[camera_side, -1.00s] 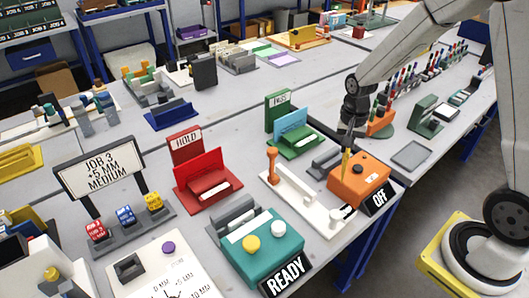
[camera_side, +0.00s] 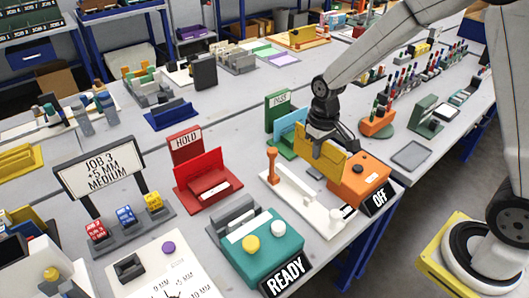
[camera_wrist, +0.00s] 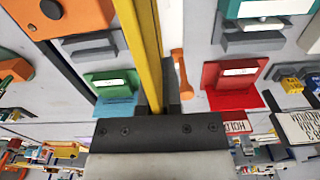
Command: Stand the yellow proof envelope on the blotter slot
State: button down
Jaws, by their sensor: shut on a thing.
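The yellow proof envelope (camera_side: 320,158) hangs upright below my gripper (camera_side: 324,137), which is shut on its top edge. In the side view its broad face shows. In the wrist view the envelope (camera_wrist: 137,35) is seen nearly edge-on, running up from between the fingers (camera_wrist: 159,104). A low grey slotted block (camera_side: 316,173) is partly hidden behind the envelope, beside the orange box (camera_side: 360,178). Another grey slotted block (camera_side: 232,214) stands behind the teal box (camera_side: 262,250). I cannot tell which block is the blotter slot.
The green PASS stand (camera_side: 277,112) holds a light blue card (camera_side: 291,128) just behind my gripper. The red HOLD stand (camera_side: 187,144) is to the left. A white base with an orange peg (camera_side: 272,165) lies in front. A flat grey pad (camera_side: 411,154) is at right.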

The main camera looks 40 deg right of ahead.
jog(key=shift+a, duration=0.15)
jog(key=s+a+f, duration=0.1)
jog(key=a, duration=1.2)
jog(key=s+a+f, duration=0.1)
jog(key=a+f, duration=0.1)
jog(key=a, duration=1.1)
jog(key=shift+f, duration=0.1)
jog(key=shift+w+a+f, duration=1.1)
jog(key=shift+w+f, duration=0.45)
jog(key=shift+w, duration=0.4)
jog(key=shift+w+a+f, duration=1.05)
jog(key=shift+w+f, duration=0.55)
jog(key=shift+w, duration=0.4)
jog(key=shift+w+a+f, duration=1.1)
jog(key=shift+w+f, duration=0.45)
jog(key=shift+w, duration=0.4)
jog(key=shift+w+f, duration=0.1)
